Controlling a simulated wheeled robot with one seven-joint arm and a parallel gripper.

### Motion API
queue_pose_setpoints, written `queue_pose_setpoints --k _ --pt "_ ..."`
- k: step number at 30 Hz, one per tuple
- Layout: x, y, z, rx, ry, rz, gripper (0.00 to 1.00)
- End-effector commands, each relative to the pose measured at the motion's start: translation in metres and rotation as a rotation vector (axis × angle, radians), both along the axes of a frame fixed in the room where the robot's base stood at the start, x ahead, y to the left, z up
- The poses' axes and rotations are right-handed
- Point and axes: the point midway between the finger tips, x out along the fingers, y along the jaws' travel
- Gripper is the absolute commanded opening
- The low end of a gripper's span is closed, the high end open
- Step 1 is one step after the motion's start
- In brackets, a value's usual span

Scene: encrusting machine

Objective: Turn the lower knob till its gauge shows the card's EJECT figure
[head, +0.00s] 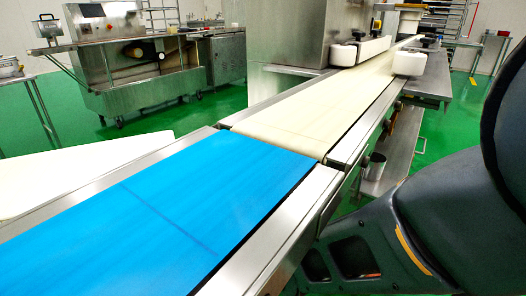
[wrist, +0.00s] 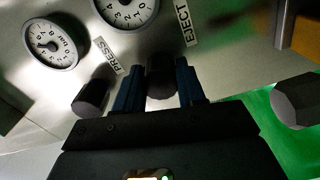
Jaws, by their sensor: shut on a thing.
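In the wrist view my gripper (wrist: 160,78) is shut on a dark round knob (wrist: 160,84), with one blue-black finger on each side of it. A white dial gauge (wrist: 125,10) is cut off at the top edge; its needle is not clear. A second gauge (wrist: 50,44) is at the left, beside a PRESS label (wrist: 104,56). Another dark knob (wrist: 92,96) stands left of my gripper. I cannot tell which knob is the lower one. I see no readable card. The head view does not show my gripper.
A dark faceted knob-like part (wrist: 296,101) stands right of my gripper, and an orange-brown edge (wrist: 303,34) is at upper right. In the head view a blue belt (head: 150,215) leads to a cream belt (head: 320,110). A steel machine (head: 140,65) stands behind.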

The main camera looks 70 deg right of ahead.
Motion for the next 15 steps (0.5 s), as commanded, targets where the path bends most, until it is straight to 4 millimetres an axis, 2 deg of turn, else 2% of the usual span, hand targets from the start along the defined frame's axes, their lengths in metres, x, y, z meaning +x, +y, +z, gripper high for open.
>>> queue_pose_setpoints --k 12,13,15 --pt "0.0019 0.0006 -0.0005 0.003 0.007 0.005 0.09" --pt "0.002 0.0006 -0.0004 0.003 0.007 0.005 0.4" --pt "0.0018 0.0006 -0.0004 0.002 0.007 0.004 0.47"
